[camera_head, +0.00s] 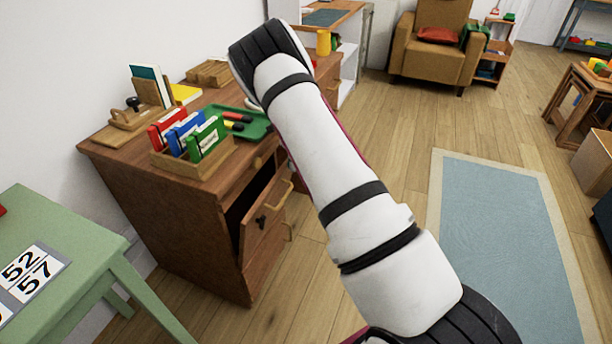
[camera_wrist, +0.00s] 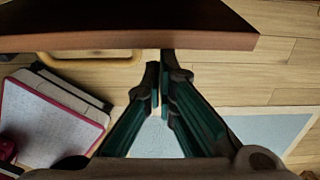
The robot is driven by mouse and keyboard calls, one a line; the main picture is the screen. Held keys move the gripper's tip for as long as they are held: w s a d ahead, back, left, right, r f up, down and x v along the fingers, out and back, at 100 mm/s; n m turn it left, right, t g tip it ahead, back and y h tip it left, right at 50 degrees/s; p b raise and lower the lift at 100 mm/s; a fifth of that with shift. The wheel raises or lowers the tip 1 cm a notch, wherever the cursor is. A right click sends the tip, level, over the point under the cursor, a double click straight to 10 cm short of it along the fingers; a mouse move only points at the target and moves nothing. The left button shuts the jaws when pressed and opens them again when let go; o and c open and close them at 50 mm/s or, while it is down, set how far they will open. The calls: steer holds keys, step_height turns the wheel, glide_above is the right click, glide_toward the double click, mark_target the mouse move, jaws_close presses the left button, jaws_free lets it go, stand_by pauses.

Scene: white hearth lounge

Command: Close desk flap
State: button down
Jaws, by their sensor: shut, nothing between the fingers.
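The brown wooden desk (camera_head: 185,235) stands against the wall at left in the head view. Its flap (camera_head: 262,232) at the front hangs partly open, with a dark gap beside it and a brass-coloured handle (camera_head: 281,202). In the wrist view a brown wooden panel, seemingly the flap (camera_wrist: 120,28), fills the top, with a yellow handle (camera_wrist: 85,60) below its edge at left. My gripper (camera_wrist: 160,68) is shut and empty, its fingertips close to the panel's lower edge in the picture; I cannot tell whether they touch. The arm hides my gripper in the head view.
Coloured binders (camera_head: 182,133), a green tray (camera_head: 245,125) and a book stand (camera_head: 150,90) occupy the desktop. A green table (camera_head: 75,235) is at front left. A blue rug (camera_head: 505,240) lies right on clear wooden floor. An armchair (camera_head: 430,50) stands behind.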

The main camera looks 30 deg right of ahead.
steer(key=shift+w+a+r+b, duration=0.3)
steer(key=shift+w+a, duration=0.3)
steer(key=shift+w, duration=0.1)
steer(key=shift+w+a+r+b, duration=0.25)
steer(key=shift+w+a, duration=0.3)
steer(key=shift+w, duration=0.15)
steer(key=shift+d, duration=0.1)
